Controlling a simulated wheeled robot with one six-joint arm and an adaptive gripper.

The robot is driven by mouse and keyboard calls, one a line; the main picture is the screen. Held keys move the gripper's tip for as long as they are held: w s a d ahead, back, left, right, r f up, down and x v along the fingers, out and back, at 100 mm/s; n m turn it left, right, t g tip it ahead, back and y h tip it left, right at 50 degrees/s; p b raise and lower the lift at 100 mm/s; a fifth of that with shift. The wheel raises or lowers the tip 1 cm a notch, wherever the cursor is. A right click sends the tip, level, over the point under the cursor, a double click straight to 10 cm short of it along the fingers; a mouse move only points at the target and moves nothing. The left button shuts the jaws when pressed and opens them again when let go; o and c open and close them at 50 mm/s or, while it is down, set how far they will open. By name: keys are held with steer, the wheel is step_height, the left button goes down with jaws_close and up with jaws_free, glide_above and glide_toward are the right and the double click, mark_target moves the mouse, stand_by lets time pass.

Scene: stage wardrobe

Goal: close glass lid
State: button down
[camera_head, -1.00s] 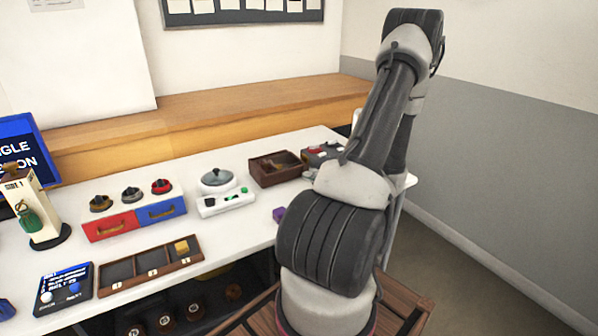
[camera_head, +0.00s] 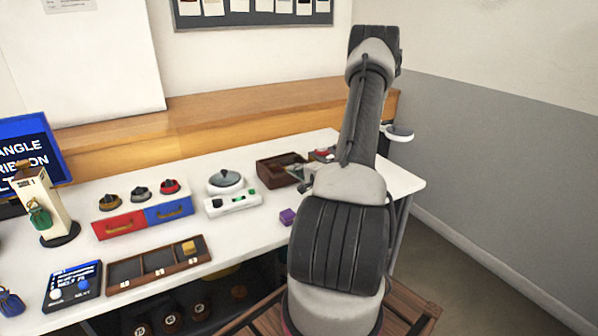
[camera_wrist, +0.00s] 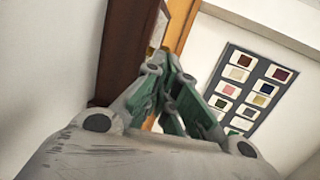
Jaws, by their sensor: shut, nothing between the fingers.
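A dark brown wooden box (camera_head: 270,174) stands at the back right of the white table. In the wrist view a dark brown wooden surface (camera_wrist: 122,55) with a small pale pane at its upper right is close behind the fingers; I cannot tell whether this is the lid. My gripper (camera_wrist: 158,68) is shut and empty, its fingertips close to that surface in the picture; contact cannot be judged. In the head view my gripper (camera_head: 301,174) shows partly at the box's right side, the rest hidden by my arm. The glass lid is not clearly made out.
Left of the box are a white round dish with a dark top (camera_head: 226,181) and a white block with green parts (camera_head: 232,203). A purple cube (camera_head: 288,216) lies in front. Red and blue drawers (camera_head: 144,216) and a divided tray (camera_head: 157,264) stand further left.

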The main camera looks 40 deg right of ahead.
mark_target(291, 163)
steer(key=w, duration=0.2)
steer(key=w+d, duration=0.1)
steer(key=w, duration=0.1)
steer(key=shift+w, duration=0.25)
steer(key=shift+w+d+r, duration=0.1)
steer(key=shift+w, duration=0.05)
